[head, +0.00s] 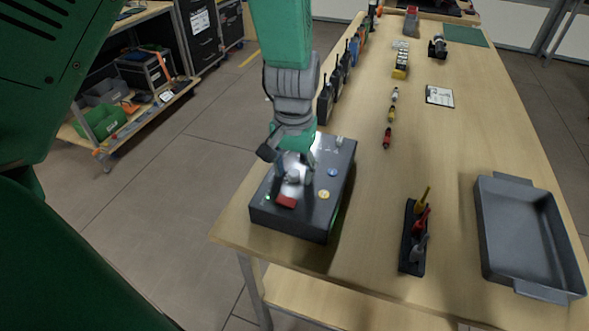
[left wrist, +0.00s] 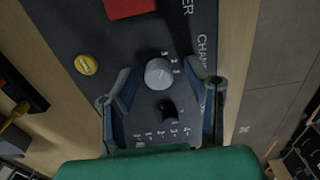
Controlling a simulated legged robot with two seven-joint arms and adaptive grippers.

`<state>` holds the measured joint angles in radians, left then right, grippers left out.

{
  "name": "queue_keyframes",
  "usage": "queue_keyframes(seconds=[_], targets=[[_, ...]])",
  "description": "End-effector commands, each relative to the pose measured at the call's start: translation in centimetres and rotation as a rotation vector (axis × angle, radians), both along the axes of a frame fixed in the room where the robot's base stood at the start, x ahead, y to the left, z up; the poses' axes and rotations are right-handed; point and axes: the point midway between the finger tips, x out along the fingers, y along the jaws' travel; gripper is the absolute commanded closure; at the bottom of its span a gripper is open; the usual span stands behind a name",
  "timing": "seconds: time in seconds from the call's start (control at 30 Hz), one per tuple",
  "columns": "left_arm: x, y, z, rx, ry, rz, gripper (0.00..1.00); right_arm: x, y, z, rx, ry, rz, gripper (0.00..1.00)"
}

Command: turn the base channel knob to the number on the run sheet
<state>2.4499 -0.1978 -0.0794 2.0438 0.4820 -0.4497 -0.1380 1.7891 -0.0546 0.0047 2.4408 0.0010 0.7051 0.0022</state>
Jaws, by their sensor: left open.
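The dark base box (head: 338,165) stands at the near left end of the table. My left gripper (head: 293,172) points down over its top. In the left wrist view the open fingers (left wrist: 160,75) stand either side of a silver round knob (left wrist: 158,73), with gaps showing between finger and knob. A smaller black knob (left wrist: 168,109) sits below it, also between the fingers. White numbers ring the knobs, and "CHAN" lettering shows at the right, partly hidden by a finger. A clipboard sheet (head: 440,96), perhaps the run sheet, lies farther along the table; its writing is too small to read.
A red button (head: 285,202) and a yellow round piece (head: 324,195) are on the box top. Several radios (head: 338,80) stand along the left table edge. A grey tray (head: 486,222) and a dark tool holder (head: 408,248) are at right. Bare table lies between.

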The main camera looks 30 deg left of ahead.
Motion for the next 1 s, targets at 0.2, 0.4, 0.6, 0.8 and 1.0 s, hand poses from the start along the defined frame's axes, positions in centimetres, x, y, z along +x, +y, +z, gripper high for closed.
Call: queue_keyframes(seconds=[0.2, 0.4, 0.6, 0.8, 1.0], targets=[[0.0, 0.0, 0.0, 0.0, 0.0, 0.0, 1.0, 0.0, 0.0, 0.0, 0.0, 0.0, 0.0, 0.6], [0.0, 0.0, 0.1, 0.0, 0.0, -0.002, 1.0, 0.0, 0.0, 0.1, 0.0, 0.0, 0.0, 0.6], [0.0, 0.0, 0.2, -0.002, 0.001, -0.038, 1.0, 0.0, 0.0, 0.6, 0.0, 0.0, 0.0, 0.6], [0.0, -0.1, 0.3, -0.004, 0.002, -0.147, 1.0, 0.0, 0.0, 2.1, 0.0, 0.0, 0.0, 0.6], [0.0, -0.1, 0.5, -0.004, 0.002, -0.318, 1.0, 0.0, 0.0, 4.1, 0.0, 0.0, 0.0, 0.6]])
